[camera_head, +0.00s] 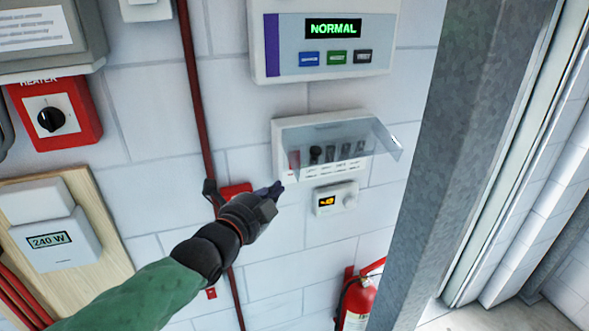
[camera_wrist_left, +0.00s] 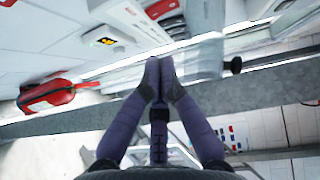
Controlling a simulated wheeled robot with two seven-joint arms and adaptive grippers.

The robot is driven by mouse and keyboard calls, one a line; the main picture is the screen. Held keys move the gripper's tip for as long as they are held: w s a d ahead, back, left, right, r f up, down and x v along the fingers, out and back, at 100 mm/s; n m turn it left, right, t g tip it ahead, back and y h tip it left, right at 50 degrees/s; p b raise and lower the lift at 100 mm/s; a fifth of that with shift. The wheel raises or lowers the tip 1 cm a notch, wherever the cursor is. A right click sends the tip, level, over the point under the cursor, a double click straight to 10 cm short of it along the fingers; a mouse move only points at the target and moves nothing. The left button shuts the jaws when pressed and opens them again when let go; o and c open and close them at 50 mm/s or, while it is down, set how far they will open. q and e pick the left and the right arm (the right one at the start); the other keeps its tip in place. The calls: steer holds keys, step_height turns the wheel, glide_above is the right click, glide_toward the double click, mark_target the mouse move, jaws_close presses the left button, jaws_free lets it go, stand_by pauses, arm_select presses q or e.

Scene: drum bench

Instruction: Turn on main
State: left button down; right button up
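A white breaker box (camera_head: 281,135) is on the tiled wall in the head view. Its clear cover (camera_head: 385,140) is swung up and open. Inside is a row of several switches, with a red one (camera_head: 294,160) at the left end and a darker one (camera_head: 315,155) beside it. The labels are too small to read. My left gripper (camera_head: 276,190) is just below and left of the box, apparently in front of the wall. In the left wrist view its fingertips (camera_wrist_left: 160,64) are together with nothing seen between them. My right gripper is not in view.
A small unit with a yellow display (camera_head: 326,202) is below the box. A panel reading NORMAL (camera_head: 333,50) is above. A grey metal post (camera_head: 465,150) stands close on the right. A fire extinguisher (camera_head: 358,300) is low down. A red pipe (camera_head: 190,80) runs down the wall at left.

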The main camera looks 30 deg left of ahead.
arm_select(q)
steer(key=shift+w, duration=0.15)
steer(key=w+p, duration=0.1)
steer(key=w, duration=0.2)
steer(key=w+p, duration=0.1)
steer(key=w, duration=0.2)
steer(key=w+f+p, duration=0.1)
steer(key=w, duration=0.2)
steer(key=shift+w+a, duration=0.4)
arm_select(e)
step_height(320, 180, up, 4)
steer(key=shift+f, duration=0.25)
